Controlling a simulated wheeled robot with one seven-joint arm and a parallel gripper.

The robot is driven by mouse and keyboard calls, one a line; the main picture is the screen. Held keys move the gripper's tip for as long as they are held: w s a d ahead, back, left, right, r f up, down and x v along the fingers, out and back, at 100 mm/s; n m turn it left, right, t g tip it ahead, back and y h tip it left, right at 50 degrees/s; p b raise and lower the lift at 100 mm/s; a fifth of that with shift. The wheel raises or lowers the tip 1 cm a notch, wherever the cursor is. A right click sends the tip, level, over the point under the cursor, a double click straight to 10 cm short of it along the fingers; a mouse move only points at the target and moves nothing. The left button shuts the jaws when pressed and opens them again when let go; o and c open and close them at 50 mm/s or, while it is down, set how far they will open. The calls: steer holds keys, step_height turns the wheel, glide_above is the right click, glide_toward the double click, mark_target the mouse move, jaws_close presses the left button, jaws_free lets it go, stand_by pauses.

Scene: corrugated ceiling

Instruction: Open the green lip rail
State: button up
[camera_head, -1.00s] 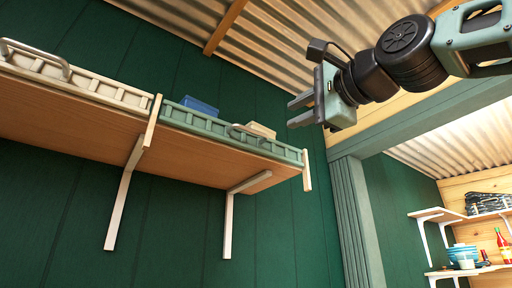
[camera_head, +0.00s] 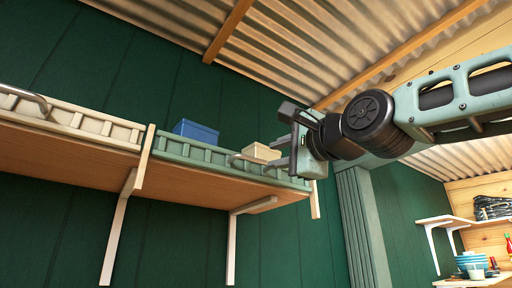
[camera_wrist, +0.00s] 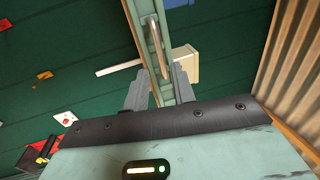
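The green lip rail (camera_head: 190,152) runs along the front of the right part of the high shelf, standing upright. A curved metal handle (camera_head: 236,158) sits on its face, right of the rail's middle. My gripper (camera_head: 273,153) is open and empty, pointing left, just right of the handle. In the wrist view, the rail (camera_wrist: 143,20) and handle (camera_wrist: 153,42) lie ahead, lined up with the gap between my open fingers (camera_wrist: 160,85). Whether a finger touches the rail or handle cannot be told.
A cream box (camera_head: 262,151) and a blue box (camera_head: 196,131) stand behind the rail on the shelf. A cream rail (camera_head: 75,120) with its own handle adjoins at left, past a divider (camera_head: 146,153). Below the shelf are white brackets (camera_head: 232,240) and open space.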

mark_target(257, 160)
steer(key=p+x, duration=0.4)
steer(key=x, duration=0.4)
steer(key=shift+w+a+r, duration=0.1)
steer(key=shift+w+a, duration=0.05)
steer(key=shift+w, duration=0.1)
